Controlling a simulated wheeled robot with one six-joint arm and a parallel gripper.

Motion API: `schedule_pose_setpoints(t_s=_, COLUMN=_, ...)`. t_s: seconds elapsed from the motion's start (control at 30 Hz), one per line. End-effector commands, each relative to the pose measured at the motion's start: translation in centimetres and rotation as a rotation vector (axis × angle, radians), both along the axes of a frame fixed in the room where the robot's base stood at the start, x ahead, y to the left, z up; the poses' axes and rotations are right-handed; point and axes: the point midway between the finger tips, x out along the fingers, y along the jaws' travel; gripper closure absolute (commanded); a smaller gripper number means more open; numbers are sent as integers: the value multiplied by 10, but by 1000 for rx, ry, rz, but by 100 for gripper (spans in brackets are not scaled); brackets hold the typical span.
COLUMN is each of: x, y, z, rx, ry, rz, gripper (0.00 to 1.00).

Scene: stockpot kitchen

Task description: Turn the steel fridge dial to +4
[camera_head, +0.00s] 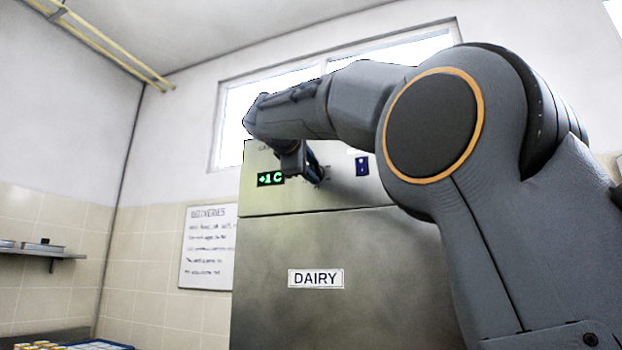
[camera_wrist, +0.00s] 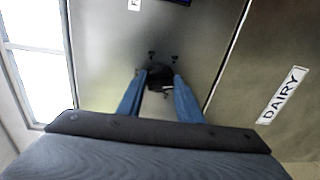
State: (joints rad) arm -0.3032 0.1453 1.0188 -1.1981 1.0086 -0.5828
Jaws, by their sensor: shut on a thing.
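The steel fridge (camera_head: 330,250) stands ahead with a DAIRY label (camera_head: 316,279) on its door. Its upper panel carries a green display (camera_head: 271,179) that appears to read +1 C. The dark dial (camera_wrist: 160,75) sits on this panel between my fingertips in the wrist view. My gripper (camera_wrist: 158,82) is shut on the dial, one blue finger on each side. In the head view my gripper (camera_head: 315,172) is at the panel just right of the display and mostly hides the dial. The dial's markings are too small to read.
A small blue switch plate (camera_head: 362,167) is on the panel right of my gripper. A deliveries board (camera_head: 208,246) hangs on the tiled wall at left. A shelf (camera_head: 40,254) is at far left. A window (camera_head: 240,110) is behind the fridge top.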

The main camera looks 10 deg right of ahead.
Motion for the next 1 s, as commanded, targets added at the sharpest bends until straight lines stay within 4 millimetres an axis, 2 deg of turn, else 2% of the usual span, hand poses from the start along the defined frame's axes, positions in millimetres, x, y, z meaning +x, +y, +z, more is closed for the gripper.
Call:
schedule_pose_setpoints(t_s=0.4, x=-1, y=0, z=2, rx=166, ry=-128, rz=3, gripper=90)
schedule_pose_setpoints(t_s=1.0, x=-1, y=0, z=3, rx=193, ry=-149, rz=4, gripper=90)
